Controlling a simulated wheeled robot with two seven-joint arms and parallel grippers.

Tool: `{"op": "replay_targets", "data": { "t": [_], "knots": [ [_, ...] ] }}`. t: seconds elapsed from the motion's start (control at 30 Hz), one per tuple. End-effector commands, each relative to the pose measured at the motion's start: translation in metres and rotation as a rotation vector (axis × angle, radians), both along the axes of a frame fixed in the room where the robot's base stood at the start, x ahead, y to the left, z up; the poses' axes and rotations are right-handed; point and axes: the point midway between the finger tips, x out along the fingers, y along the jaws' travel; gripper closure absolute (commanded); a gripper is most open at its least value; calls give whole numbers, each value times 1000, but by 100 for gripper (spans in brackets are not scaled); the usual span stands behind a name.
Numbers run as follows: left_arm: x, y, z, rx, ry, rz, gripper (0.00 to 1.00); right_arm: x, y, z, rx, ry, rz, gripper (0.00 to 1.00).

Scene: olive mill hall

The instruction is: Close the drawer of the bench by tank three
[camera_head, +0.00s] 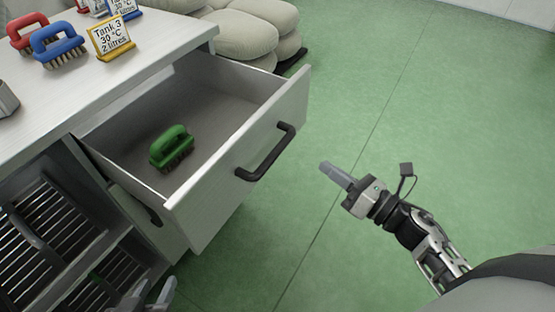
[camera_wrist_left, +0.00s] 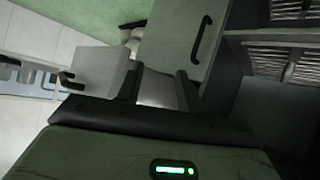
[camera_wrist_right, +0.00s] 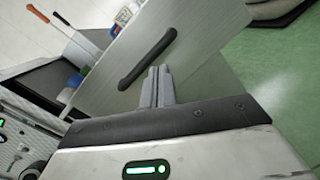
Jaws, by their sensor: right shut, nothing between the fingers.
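The bench drawer (camera_head: 215,195) is pulled well out from under the white bench top (camera_head: 130,70), and its black bar handle (camera_head: 265,155) faces the right. A green brush (camera_head: 170,147) lies inside. A yellow-framed "Tank 3" sign (camera_head: 110,40) stands on the bench. My right gripper (camera_head: 325,167) is shut and empty, to the right of the handle and apart from it. In the right wrist view its fingers (camera_wrist_right: 158,75) point at the drawer front (camera_wrist_right: 190,40), just below the handle (camera_wrist_right: 148,58). My left gripper (camera_head: 150,295) is open and empty, low at the bottom edge; its fingers show apart (camera_wrist_left: 158,88).
Red (camera_head: 33,32) and blue (camera_head: 58,45) brushes stand on the bench. Slatted shelves (camera_head: 50,240) lie below at the left. Stacked pale sacks (camera_head: 245,35) rest behind the drawer. The green floor (camera_head: 400,110) is clear right of the drawer.

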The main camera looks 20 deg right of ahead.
Motion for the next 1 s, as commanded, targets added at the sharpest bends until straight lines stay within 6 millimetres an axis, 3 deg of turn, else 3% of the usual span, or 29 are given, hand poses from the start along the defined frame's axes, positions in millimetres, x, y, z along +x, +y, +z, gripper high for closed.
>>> {"op": "replay_targets", "data": {
  "t": [0.1, 0.23, 0.37, 0.8, 1.0],
  "knots": [
    [1, -2, -3, -18, -10, 6, 64, -4, -4, -14, -320, -154, 102, 100],
    [2, -3, 1, -30, -18, 9, 64, -6, -4, -19, -477, -233, 160, 100],
    [3, -2, 4, -31, -18, 10, 64, 2, 2, -18, -505, -249, 170, 100],
    [3, 0, 10, -10, -8, 11, 64, 73, 58, -16, -497, -248, 168, 100],
    [4, 1, 11, -2, -9, 11, 64, 94, 75, -18, -498, -245, 168, 100]
  ]
}}
